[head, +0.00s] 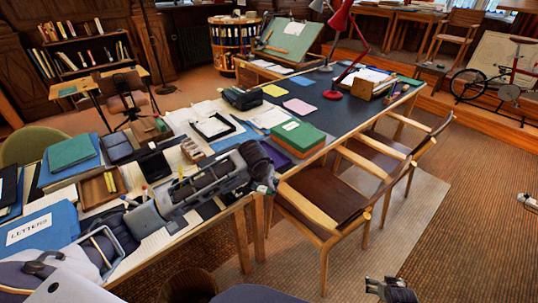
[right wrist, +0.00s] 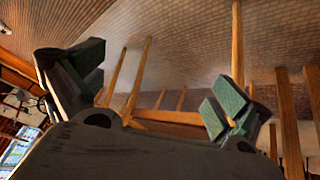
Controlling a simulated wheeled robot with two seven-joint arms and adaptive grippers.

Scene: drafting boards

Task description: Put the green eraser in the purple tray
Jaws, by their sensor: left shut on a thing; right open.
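My left gripper (head: 268,187) is at the front edge of the long table, at the end of my grey arm. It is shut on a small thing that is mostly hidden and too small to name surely. I cannot make out the green eraser anywhere else. A dark purple surface, which looks like the purple tray (head: 283,159), shows just behind the left gripper, partly hidden by my arm and a green-topped stack. My right gripper (head: 390,290) is low at the bottom right, away from the table. In the right wrist view (right wrist: 158,85) its fingers are wide apart and empty.
The green-topped stack (head: 297,135) stands beside the purple surface. Wooden chairs (head: 325,195) stand against the table's right side. A red lamp (head: 340,50) stands farther back. Folders, papers and boxes crowd the left part. The dark blue tabletop (head: 325,108) has some bare room.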

